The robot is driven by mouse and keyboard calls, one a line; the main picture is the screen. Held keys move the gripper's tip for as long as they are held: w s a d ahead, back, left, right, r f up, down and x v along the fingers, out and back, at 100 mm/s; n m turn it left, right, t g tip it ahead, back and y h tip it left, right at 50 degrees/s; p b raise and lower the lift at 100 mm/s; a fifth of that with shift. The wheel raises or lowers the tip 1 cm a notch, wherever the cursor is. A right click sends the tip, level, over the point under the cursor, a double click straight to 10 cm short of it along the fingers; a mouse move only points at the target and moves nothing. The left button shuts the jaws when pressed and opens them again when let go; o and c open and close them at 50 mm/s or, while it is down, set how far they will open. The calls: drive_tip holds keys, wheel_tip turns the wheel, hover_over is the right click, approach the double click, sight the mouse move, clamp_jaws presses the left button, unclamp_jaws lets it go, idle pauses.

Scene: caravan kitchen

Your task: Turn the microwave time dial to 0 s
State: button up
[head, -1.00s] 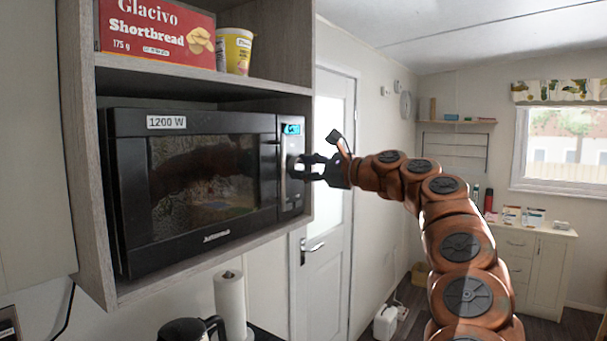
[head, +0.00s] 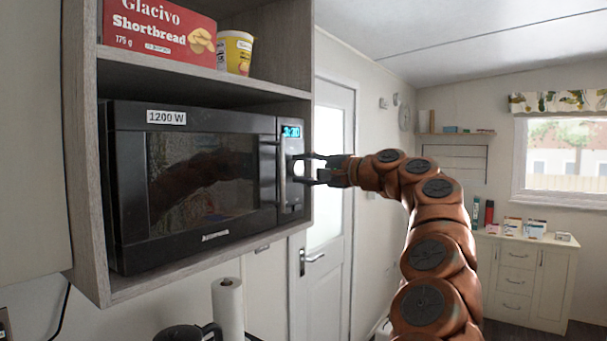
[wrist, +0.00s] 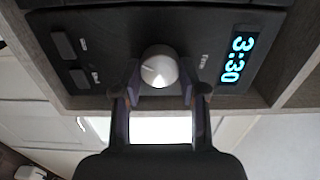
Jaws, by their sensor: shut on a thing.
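The black microwave (head: 122,190) sits in a wooden wall cabinet, its door closed. Its control panel is on the right side, with a lit display (head: 291,132) that reads 3:30, also clear in the wrist view (wrist: 238,60). The round silver time dial (wrist: 159,66) is on the panel between the display and two dark buttons (wrist: 70,60). My gripper (head: 304,171) reaches the panel from the right. In the wrist view its two fingers (wrist: 159,82) are on either side of the dial, shut on it. The dial's lower edge lies between the fingertips.
A vertical door handle (head: 282,172) stands just left of the panel. The cabinet wall (head: 307,70) edges the niche on the right. A shortbread box (head: 160,28) and a yellow cup (head: 234,52) stand on the shelf above. A paper towel roll (head: 228,310) is below.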

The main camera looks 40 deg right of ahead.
drive_tip(key=n+b, duration=0.1)
drive_tip(key=n, duration=0.4)
drive_tip(key=shift+n, duration=0.3)
drive_tip(key=n, duration=0.4)
drive_tip(key=shift+n+b, duration=0.3)
drive_tip(key=shift+b, duration=0.1)
drive_tip(key=n, duration=0.5)
drive_tip(key=shift+b, duration=0.4)
drive_tip(key=n, duration=0.5)
drive_tip(key=shift+a+n+b, duration=0.15)
drive_tip(key=shift+n+b, duration=0.2)
drive_tip(key=shift+n, duration=0.05)
drive_tip(key=n, duration=0.3)
drive_tip(key=shift+n, duration=0.3)
drive_tip(key=n, duration=0.6)
drive_tip(key=shift+f+b, duration=0.15)
drive_tip(key=shift+b, duration=0.2)
drive_tip(key=n, duration=0.5)
drive_tip(key=shift+n, duration=0.4)
drive_tip(key=n+p, duration=0.1)
drive_tip(key=n, duration=0.4)
